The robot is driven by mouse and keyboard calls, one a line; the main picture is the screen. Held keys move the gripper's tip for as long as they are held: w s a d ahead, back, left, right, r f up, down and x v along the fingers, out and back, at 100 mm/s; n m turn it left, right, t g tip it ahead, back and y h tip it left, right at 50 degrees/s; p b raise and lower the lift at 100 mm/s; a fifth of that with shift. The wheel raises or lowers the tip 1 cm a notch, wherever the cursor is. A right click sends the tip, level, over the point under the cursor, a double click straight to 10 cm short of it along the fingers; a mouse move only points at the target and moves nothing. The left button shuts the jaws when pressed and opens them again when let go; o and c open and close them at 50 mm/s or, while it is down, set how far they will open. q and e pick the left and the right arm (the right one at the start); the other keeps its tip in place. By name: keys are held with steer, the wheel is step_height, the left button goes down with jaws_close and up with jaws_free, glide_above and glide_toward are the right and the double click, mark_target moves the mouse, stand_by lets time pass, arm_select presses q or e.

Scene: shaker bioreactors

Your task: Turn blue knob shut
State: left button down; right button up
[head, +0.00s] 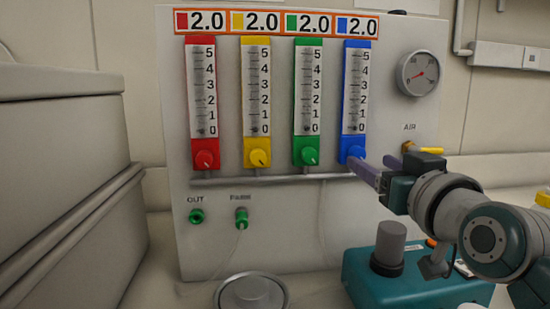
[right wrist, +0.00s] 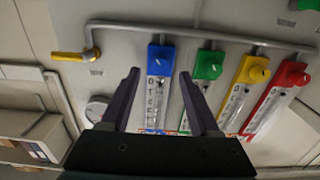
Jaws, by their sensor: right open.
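The blue knob (head: 350,151) sits at the foot of the blue flow meter (head: 355,92), the rightmost of the row on the white panel. The label above it reads 2.0. My right gripper (head: 362,168) reaches in from the right, its fingertips just by the blue knob and overlapping its lower right in the head view. In the right wrist view the open, empty fingers (right wrist: 160,72) stand on either side of the blue meter, and the blue knob (right wrist: 162,58) shows just beyond the tips. I cannot tell whether they touch it. My left gripper is not in view.
Green (head: 306,150), yellow (head: 257,151) and red (head: 205,153) knobs sit in a row to the left. A yellow-handled AIR valve (head: 430,150) and a round gauge (head: 418,73) are to the right. A teal device (head: 385,282) stands below my right arm.

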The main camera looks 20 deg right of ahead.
mark_target(360, 156)
steer(key=shift+x, duration=2.1)
steer(key=shift+c, duration=0.2)
jaws_close()
